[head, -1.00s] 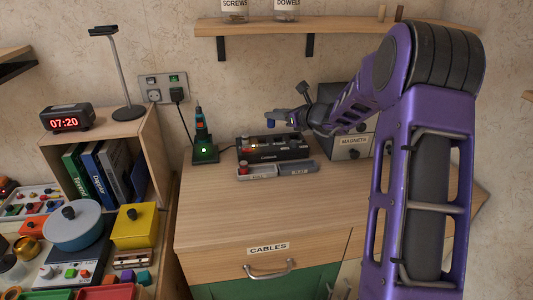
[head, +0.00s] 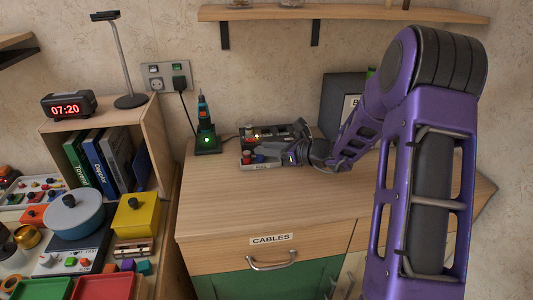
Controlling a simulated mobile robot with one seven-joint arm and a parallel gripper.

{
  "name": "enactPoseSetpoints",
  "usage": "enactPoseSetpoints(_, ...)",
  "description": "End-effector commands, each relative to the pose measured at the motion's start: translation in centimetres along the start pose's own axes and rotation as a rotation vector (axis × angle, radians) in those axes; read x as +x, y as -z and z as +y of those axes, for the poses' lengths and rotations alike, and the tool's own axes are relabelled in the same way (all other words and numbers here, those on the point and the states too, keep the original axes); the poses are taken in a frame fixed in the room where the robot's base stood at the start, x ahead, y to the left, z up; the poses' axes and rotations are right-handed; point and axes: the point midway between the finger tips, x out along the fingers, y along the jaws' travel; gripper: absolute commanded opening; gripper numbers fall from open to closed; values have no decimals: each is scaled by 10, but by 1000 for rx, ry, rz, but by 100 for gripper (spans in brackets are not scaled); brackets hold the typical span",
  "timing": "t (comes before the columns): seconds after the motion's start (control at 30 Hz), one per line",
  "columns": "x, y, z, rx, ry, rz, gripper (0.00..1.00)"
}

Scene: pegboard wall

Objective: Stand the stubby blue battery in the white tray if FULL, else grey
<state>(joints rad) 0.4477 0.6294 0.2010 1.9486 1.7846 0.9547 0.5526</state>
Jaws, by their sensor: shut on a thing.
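Only a small part of the battery shows. It looks upright, at or just above the tray; I cannot tell whether it touches. The white tray (head: 257,168) has a label on its front that seems to read FULL. The grey tray is hidden behind my gripper and wrist. The dark charger (head: 281,132) stands behind, with a yellow light and a red spot at its left end.
A green-lit tool in its stand (head: 205,143) is left of the charger. A dark box (head: 343,105) stands at the back right, partly behind my arm. The wooden top in front (head: 260,205) is clear. A shelf (head: 330,14) hangs above.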

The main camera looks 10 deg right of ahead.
Motion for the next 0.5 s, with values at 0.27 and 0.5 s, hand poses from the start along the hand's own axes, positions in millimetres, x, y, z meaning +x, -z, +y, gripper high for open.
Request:
enactPoseSetpoints(0.27,3,8,0,-1,0,-1,0)
enactPoseSetpoints(0.5,4,12,0,0,0,0,42)
